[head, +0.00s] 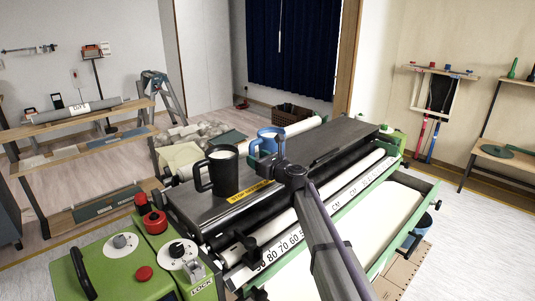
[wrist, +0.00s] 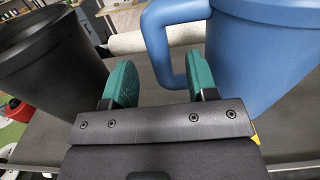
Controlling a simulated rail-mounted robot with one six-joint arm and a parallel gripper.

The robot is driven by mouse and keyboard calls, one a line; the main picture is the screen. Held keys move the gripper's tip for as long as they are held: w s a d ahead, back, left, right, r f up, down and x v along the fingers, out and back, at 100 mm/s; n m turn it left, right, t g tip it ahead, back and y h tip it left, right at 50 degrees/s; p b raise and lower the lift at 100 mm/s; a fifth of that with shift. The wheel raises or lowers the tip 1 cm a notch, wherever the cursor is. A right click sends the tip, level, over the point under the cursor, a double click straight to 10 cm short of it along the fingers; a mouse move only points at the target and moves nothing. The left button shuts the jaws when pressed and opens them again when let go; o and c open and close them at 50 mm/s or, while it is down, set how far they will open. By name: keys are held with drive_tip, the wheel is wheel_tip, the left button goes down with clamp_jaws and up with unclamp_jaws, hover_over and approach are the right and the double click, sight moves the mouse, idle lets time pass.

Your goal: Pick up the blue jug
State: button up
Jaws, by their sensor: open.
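The blue jug (head: 267,138) stands upright on the dark top of the machine in the head view, partly hidden by my arm. In the wrist view the blue jug (wrist: 262,55) fills the upper right, with its handle (wrist: 172,40) pointing left. My gripper (wrist: 160,85) has two green finger pads spread apart with nothing between them. The right pad is close to the jug body and below the handle; I cannot tell whether they touch.
A black mug (head: 221,172) stands left of the blue jug and close to my left finger; it also shows in the wrist view (wrist: 45,70). The machine's top (head: 330,145) is clear to the right. A green control box (head: 125,262) with red knobs is at front left.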

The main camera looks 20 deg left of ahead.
drive_tip(key=x, duration=0.5)
drive_tip(key=shift+w+a, duration=0.1)
drive_tip(key=shift+a, duration=0.05)
drive_tip(key=shift+c, duration=0.3)
clamp_jaws()
idle(0.3)
